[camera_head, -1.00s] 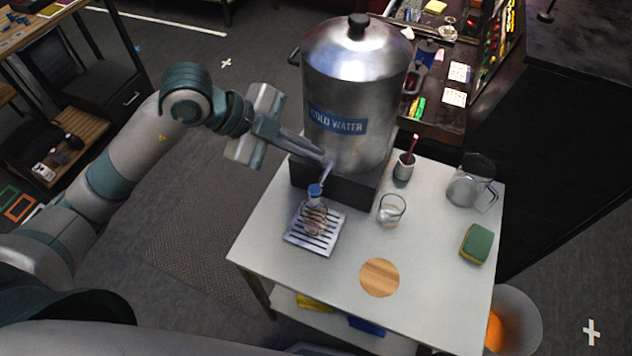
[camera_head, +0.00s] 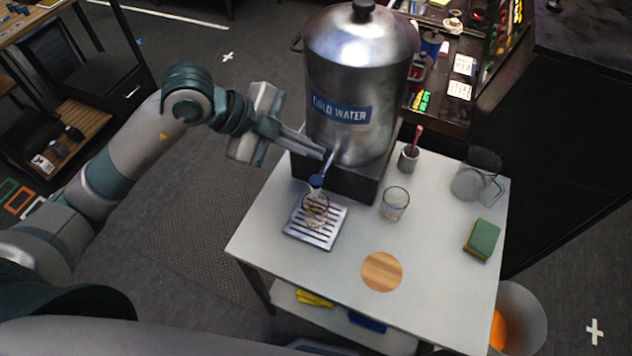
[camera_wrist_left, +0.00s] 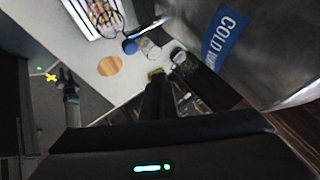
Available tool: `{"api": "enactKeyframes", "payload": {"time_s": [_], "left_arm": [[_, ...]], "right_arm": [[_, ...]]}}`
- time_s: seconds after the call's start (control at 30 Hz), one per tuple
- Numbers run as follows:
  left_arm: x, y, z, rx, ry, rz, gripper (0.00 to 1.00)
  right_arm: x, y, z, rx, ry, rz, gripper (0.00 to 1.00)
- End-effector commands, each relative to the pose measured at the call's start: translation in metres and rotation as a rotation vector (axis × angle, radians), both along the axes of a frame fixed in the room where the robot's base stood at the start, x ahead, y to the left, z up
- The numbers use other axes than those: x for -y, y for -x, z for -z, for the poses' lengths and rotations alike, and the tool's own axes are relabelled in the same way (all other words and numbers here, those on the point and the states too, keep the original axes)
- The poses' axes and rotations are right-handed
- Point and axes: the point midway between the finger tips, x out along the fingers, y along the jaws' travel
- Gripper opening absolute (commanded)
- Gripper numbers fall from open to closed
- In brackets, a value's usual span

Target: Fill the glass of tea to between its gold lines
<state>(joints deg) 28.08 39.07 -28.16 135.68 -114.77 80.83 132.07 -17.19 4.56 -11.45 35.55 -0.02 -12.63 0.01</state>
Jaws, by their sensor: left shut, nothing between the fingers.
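A large metal urn (camera_head: 350,75) labelled "COLD WATER" stands on a dark block at the back of the table. Its tap (camera_head: 317,181) has a blue end and a metal lever (camera_head: 330,161). A small glass (camera_head: 315,206) stands on the slatted drip tray (camera_head: 328,236) under the tap; its level and gold lines are too small to make out. My left gripper (camera_head: 324,154) is shut and empty, its tips at the tap's lever; whether they touch it I cannot tell. In the left wrist view the urn (camera_wrist_left: 275,45) fills the right side.
On the white table (camera_head: 300,265) stand another glass (camera_head: 395,204), a grey cup (camera_head: 408,160) with a red-handled utensil, a clear jug (camera_head: 472,180), a green and yellow sponge (camera_head: 482,239) and a round wooden coaster (camera_head: 382,272). The front of the table is clear.

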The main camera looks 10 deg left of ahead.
Motion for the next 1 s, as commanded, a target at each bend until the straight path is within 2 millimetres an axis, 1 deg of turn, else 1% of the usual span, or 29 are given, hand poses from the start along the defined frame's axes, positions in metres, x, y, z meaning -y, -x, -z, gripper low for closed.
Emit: {"api": "enactKeyframes", "payload": {"time_s": [0.03, 0.2, 0.4, 0.6, 1.0], "left_arm": [[0.000, 0.000, 0.012, 0.000, -0.001, -0.001, 0.00], [-0.001, 0.000, 0.033, 0.000, -0.002, -0.001, 0.00], [0.000, 0.000, 0.049, 0.000, 0.000, 0.000, 0.00], [0.000, 0.000, 0.057, 0.000, 0.000, 0.000, 0.00], [0.000, 0.000, 0.057, 0.000, 0.000, 0.000, 0.00]], "right_arm": [[0.000, 0.000, 0.012, 0.000, 0.000, 0.000, 0.31], [-0.001, 0.000, 0.030, 0.000, -0.001, 0.001, 0.31], [-0.001, 0.000, 0.041, 0.000, -0.001, 0.001, 0.31], [-0.001, 0.000, 0.046, 0.000, -0.001, 0.001, 0.31], [-0.001, 0.000, 0.046, 0.000, -0.001, 0.000, 0.31]]}}
